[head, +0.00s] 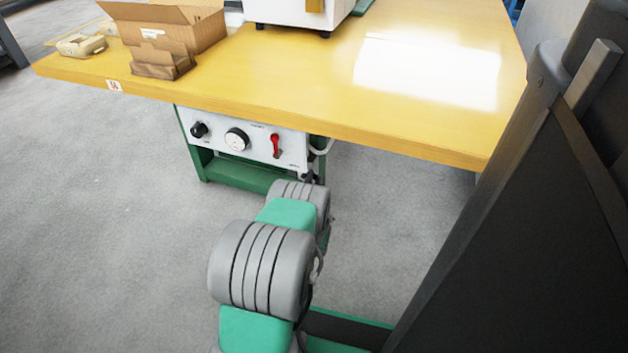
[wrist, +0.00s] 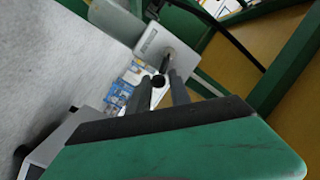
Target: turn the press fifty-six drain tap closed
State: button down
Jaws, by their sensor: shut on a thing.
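In the wrist view my gripper (wrist: 160,92) is shut on a small black handle (wrist: 158,80) with a rounded end, which looks like the drain tap's handle. A dark stem runs from it towards a pale grey plate. In the head view my arm reaches to the lower right corner of the white control panel (head: 222,143) under the table. The fingers there are mostly hidden behind my wrist, and the tap cannot be made out clearly. How far the handle is turned cannot be told.
The panel carries a black knob (head: 199,130), a round gauge (head: 237,139) and a red lever (head: 275,145), clear of my gripper. The yellow tabletop (head: 260,80) overhangs the panel. A cardboard box (head: 205,32) stands on it. Green frame bars (wrist: 210,35) pass close by in the wrist view.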

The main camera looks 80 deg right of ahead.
aim_at(310, 168)
jog(key=shift+n, duration=0.3)
jog(key=n+p, duration=0.1)
jog(key=n, duration=0.1)
jog(key=w+r+n+g+y+p, duration=0.1)
jog(key=n, duration=0.2)
jog(key=w+r+n+y+p, duration=0.1)
jog(key=n+p, duration=0.1)
jog(key=shift+r+g, duration=0.1)
jog(key=shift+g, duration=0.3)
jog(key=shift+n, duration=0.4)
jog(key=c, duration=1.5)
grip_release()
jog(key=shift+w, duration=0.1)
jog(key=o, duration=0.3)
jog(key=shift+r, duration=0.15)
jog(key=p+v, duration=0.2)
jog(key=v, duration=0.5)
jog(key=shift+a, duration=0.35)
jog(key=shift+r, duration=0.15)
jog(key=shift+c, duration=0.3)
